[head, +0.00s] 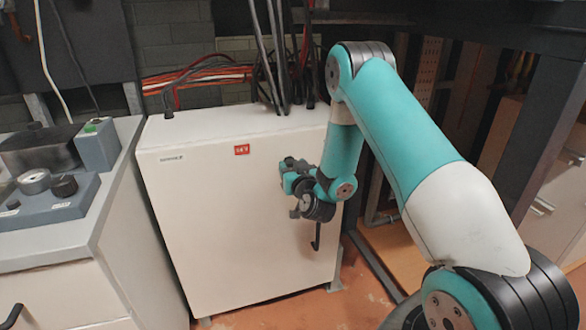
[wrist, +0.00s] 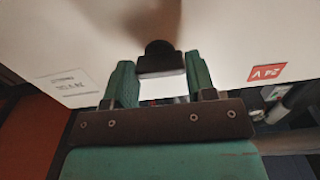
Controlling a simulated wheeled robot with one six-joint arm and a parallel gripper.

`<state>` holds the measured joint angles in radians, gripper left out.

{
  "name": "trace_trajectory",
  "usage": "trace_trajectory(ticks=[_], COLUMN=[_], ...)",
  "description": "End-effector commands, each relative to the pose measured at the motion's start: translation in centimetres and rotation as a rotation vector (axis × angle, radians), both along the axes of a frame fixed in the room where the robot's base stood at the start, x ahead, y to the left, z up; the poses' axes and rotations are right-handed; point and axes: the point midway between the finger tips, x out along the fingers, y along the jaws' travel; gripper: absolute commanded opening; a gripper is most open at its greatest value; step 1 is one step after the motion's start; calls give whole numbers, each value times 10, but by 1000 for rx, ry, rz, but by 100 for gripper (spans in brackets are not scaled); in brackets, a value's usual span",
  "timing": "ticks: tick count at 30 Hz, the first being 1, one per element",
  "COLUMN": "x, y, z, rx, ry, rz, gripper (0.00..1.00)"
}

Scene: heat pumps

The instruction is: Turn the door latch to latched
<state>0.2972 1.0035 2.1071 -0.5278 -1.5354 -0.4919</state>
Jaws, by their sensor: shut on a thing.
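The white cabinet (head: 230,230) stands in front of me, with a small red label on the upper part of its front face. In the wrist view, the door latch (wrist: 160,58) is a dark knob with a wider bar. My gripper (wrist: 160,76) has its two green fingers on either side of this bar and is shut on it. In the head view, my gripper (head: 292,180) is at the right part of the cabinet front. It hides the latch there, so I cannot tell the latch's angle from that view.
A black handle (head: 316,236) hangs on the cabinet front just below my gripper. Dark pipes and cables (head: 280,60) rise behind the cabinet top. A grey counter (head: 105,170) with devices stands at the left. A dark metal post (head: 545,130) stands at the right.

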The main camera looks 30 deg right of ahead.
Motion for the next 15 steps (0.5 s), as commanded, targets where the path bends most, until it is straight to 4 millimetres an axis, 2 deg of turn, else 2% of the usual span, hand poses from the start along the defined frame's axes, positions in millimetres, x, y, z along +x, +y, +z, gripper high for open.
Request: trace_trajectory(ticks=[8,15], x=[0,0], y=[1,0], z=[-1,-1], rx=[159,373], ry=[-45,-106], rz=[1,1], gripper=[27,27])
